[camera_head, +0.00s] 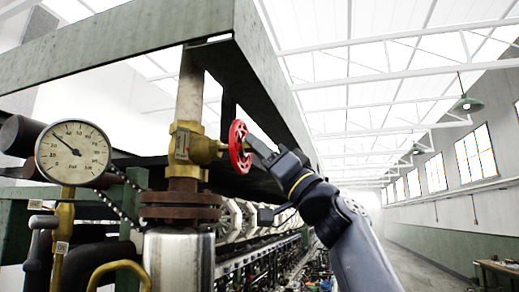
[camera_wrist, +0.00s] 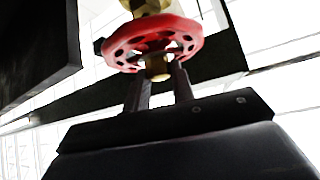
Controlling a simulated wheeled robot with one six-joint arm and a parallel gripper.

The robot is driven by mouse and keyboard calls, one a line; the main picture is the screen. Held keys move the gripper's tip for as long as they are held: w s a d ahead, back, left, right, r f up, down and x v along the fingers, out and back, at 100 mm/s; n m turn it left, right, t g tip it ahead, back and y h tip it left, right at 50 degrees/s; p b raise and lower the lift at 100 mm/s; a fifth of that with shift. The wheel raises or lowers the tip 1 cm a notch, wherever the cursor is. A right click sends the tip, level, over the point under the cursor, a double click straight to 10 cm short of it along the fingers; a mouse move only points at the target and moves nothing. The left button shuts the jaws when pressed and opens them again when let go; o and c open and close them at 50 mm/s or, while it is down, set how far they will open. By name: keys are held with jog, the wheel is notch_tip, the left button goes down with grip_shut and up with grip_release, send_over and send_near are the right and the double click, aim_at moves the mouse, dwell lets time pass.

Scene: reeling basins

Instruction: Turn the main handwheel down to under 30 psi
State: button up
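The red main handwheel (camera_head: 239,147) sits on the right end of a brass valve (camera_head: 187,150). In the wrist view the wheel (camera_wrist: 153,43) shows face-on at a slant, with its brass hub end (camera_wrist: 158,69) towards me. My gripper (camera_head: 256,150) is at the wheel's right side. In the wrist view the two fingers of my gripper (camera_wrist: 160,88) stand apart, one on each side of the hub end. I cannot tell whether they touch or press on it. The round pressure gauge (camera_head: 73,152) is at the left; its needle points to the upper left.
A green beam frame (camera_head: 120,42) runs above and behind the valve. A rusty flange (camera_head: 180,205) and a metal cylinder (camera_head: 180,258) stand below it. A long row of machinery (camera_head: 262,250) recedes behind. The aisle (camera_head: 420,265) at the right is mostly clear.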

jog(key=c, duration=0.4)
jog(key=shift+m+t+h, duration=0.5)
jog(key=shift+m, duration=0.2)
jog(key=shift+s+a+r+m+t+h+p, duration=0.15)
jog(key=shift+m+t+h, duration=0.3)
jog(key=shift+m+h, duration=1.7)
jog(key=shift+d+m+t+h+p, duration=0.1)
jog(key=shift+m+t+h+p, duration=0.3)
jog(key=shift+m+h, duration=1.75)
jog(key=shift+s+a+r+m+t+h+p, duration=0.1)
jog(key=shift+m+t+h, duration=0.45)
jog(key=shift+m+h, duration=1.55)
jog(key=shift+m+g+y, duration=0.3)
jog(key=shift+m+y, duration=0.2)
jog(key=shift+m, duration=0.8)
jog(key=o, duration=1)
